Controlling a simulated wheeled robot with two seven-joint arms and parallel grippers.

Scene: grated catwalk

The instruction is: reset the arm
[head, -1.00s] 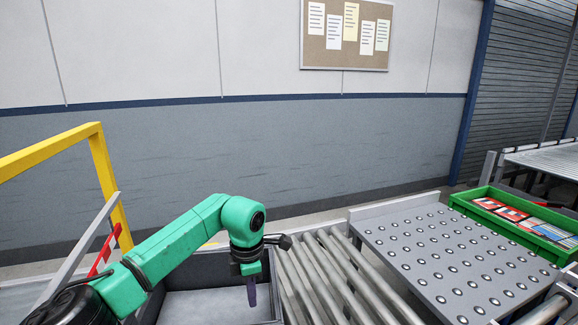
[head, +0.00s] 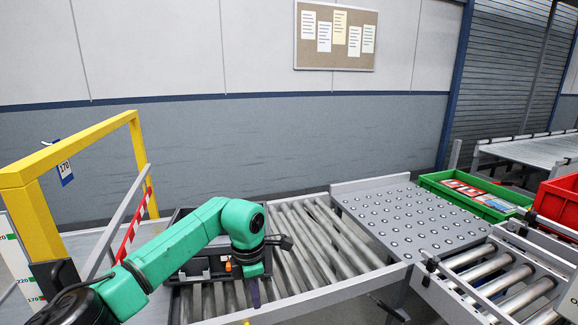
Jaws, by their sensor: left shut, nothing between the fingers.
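My left arm is green and comes in from the lower left, bent down at the wrist. My left gripper (head: 254,293) points down with narrow purple fingers. It is shut and holds nothing. It hangs over the rollers of the conveyor (head: 318,245), in front of a dark grey tote (head: 192,272); I cannot tell the height between fingertips and rollers. My arm hides part of the tote. My right gripper is not in view.
A yellow rail frame (head: 80,150) and a red-and-white striped bar (head: 133,226) stand at left. A ball-transfer table (head: 410,215) adjoins the rollers. A green crate (head: 440,190) holds flat packs; a red crate (head: 560,203) is at far right. A second roller section (head: 500,285) lies lower right.

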